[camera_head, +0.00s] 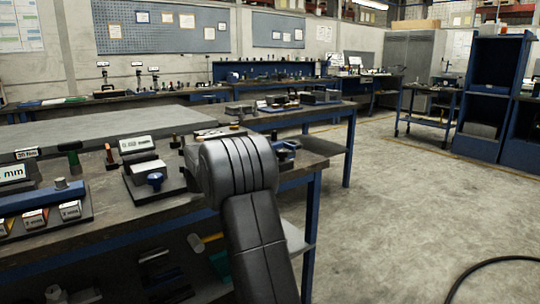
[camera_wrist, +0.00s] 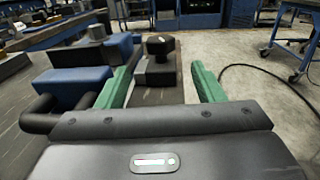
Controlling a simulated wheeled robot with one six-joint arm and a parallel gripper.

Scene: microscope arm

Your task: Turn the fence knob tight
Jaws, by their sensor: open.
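My gripper (camera_wrist: 164,64) is open in the wrist view, with its two green fingers well apart. A dark knob (camera_wrist: 160,46) on a dark block (camera_wrist: 157,71) shows between the fingertips, apart from both fingers. It looks like the fence knob, though no label confirms it. Blue blocks (camera_wrist: 72,84) lie just left of the left finger, one topped by a dark grey knob (camera_wrist: 97,32). In the head view my arm hides the gripper and much of the bench spot behind it; part of a blue fixture (camera_head: 286,151) shows just right of the arm.
A dark rounded bar (camera_wrist: 42,116) lies close to the left finger. Open floor (camera_head: 400,220) lies right.

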